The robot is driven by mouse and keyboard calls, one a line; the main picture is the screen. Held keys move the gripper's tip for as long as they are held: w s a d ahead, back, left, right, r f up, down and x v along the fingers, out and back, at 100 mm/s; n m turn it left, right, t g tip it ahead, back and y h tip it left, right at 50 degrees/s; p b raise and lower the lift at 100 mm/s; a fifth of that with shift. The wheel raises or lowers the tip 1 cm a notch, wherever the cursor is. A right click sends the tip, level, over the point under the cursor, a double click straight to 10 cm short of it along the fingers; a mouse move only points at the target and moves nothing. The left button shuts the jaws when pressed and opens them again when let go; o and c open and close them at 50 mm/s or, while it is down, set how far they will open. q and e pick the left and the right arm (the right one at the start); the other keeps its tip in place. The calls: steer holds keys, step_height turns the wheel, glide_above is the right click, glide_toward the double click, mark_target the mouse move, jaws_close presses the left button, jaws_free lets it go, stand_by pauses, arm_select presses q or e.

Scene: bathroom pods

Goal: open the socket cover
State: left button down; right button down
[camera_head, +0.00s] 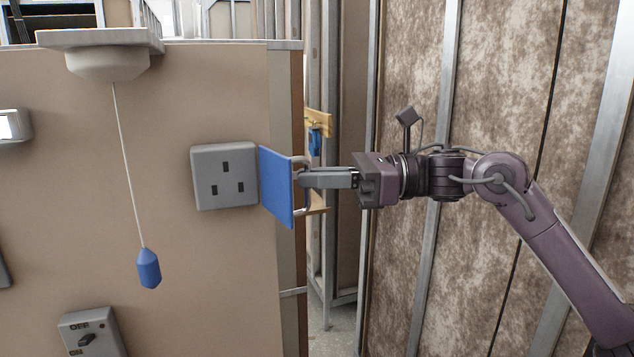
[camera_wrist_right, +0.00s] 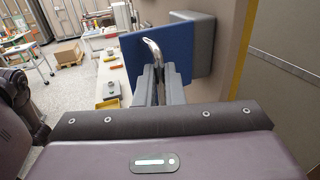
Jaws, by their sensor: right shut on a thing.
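The blue socket cover (camera_head: 276,187) stands swung out from the grey socket (camera_head: 224,176), hinged at its right side, with the socket's three holes exposed. My right gripper (camera_head: 304,178) is shut on the cover's metal handle (camera_head: 301,162). In the right wrist view the curved handle (camera_wrist_right: 152,47) is between the fingers (camera_wrist_right: 160,78), with the blue cover (camera_wrist_right: 158,48) behind it and the grey socket box (camera_wrist_right: 200,50) beyond. My left gripper is not in view.
A pull cord with a blue weight (camera_head: 148,268) hangs left of the socket. A switch box (camera_head: 92,332) is at the lower left. The beige panel (camera_head: 205,285) ends just right of the cover. A mottled wall (camera_head: 500,60) stands behind my right arm.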

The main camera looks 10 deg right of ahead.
steer(key=shift+w+d+r, duration=0.2)
steer(key=shift+w+r, duration=0.05)
steer(key=shift+w, duration=0.05)
stand_by(0.4)
steer(key=c, duration=1.8)
jaws_free()
steer(key=shift+a, duration=0.1)
steer(key=shift+o, duration=1.1)
steer(key=shift+w+a+f, duration=0.1)
steer(key=shift+w+a, duration=0.1)
steer(key=shift+a, duration=0.05)
steer(key=shift+o, duration=0.2)
steer(key=shift+w+a+f, duration=0.15)
steer(key=shift+a, duration=0.05)
steer(key=s+d+b, duration=0.1)
steer(key=d+b, duration=0.1)
steer(key=d, duration=0.5)
steer(key=shift+s+d, duration=0.25)
steer(key=shift+d, duration=0.1)
